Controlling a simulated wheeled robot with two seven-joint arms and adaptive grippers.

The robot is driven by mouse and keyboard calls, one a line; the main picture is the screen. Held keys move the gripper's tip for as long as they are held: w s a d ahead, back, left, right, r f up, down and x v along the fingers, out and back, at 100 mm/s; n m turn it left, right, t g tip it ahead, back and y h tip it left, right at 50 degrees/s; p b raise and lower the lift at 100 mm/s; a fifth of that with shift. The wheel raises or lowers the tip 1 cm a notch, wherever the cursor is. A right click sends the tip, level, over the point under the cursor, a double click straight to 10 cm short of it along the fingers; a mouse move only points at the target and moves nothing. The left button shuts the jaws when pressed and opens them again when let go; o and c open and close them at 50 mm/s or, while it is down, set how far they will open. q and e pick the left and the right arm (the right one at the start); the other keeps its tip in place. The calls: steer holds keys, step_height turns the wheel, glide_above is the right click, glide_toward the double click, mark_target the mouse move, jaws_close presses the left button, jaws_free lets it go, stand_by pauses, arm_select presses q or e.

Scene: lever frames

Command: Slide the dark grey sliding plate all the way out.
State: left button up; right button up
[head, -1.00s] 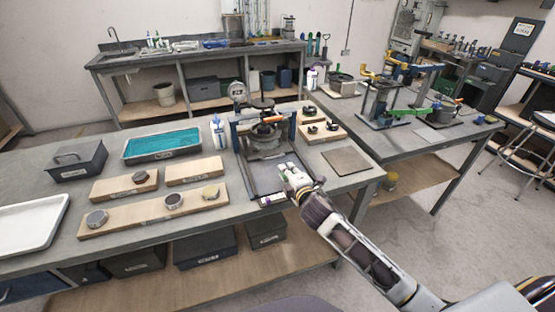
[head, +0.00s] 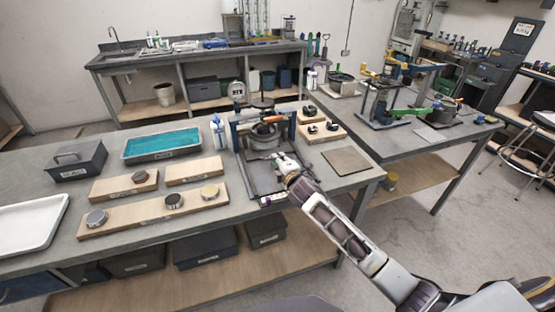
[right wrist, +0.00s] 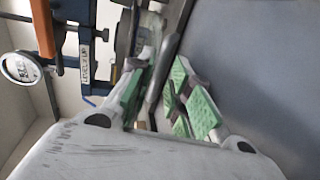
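The dark grey sliding plate (head: 258,182) appears to be the flat dark piece low in the lever frame (head: 235,140) on the front bench; its exact edges are hard to make out. My right gripper (head: 277,158) is over the right side of the frame, just in front of the round metal pot (head: 262,141). In the right wrist view my right gripper (right wrist: 160,92) has its green-padded fingers apart. A dark narrow bar (right wrist: 170,55) shows beyond and between them; I cannot tell whether they touch it. My left gripper is not in view.
A white-and-blue bottle (head: 218,132) stands left of the frame. Wooden boards with round pieces (head: 130,217) lie to the left, a small board with black pieces (head: 335,132) to the right. A flat brown square (head: 347,162) lies at the bench's right end.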

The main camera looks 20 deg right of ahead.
steer(key=shift+x, duration=1.2)
steer(key=shift+c, duration=0.2)
jaws_close()
